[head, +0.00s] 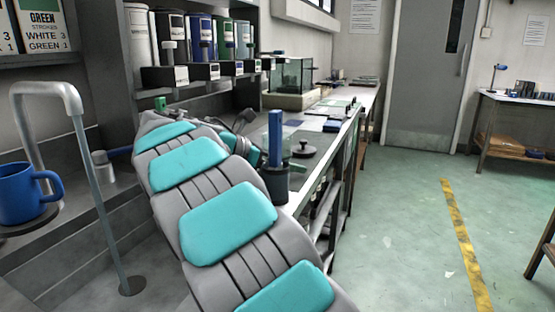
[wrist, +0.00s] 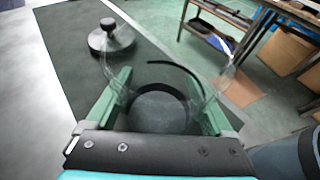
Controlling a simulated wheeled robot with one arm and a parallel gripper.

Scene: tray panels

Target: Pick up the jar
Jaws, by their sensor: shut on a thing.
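The jar (wrist: 160,110) is clear glass with a dark round bottom. It stands between the two green fingers of my gripper (wrist: 158,92) in the wrist view, and the fingers are shut on its sides. Its upper part is very transparent, so its outline is faint. I cannot tell whether its base touches the counter. A dark round lid with a knob (wrist: 110,38) lies apart from the jar on the black mat; it also shows in the head view (head: 303,150).
A blue upright block in a dark round holder (head: 275,185) stands close by the arm. A blue mug (head: 27,193) sits at the left beside a grey pipe (head: 98,190). Cans (head: 200,38) line the shelf behind. The floor to the right is open (head: 400,230).

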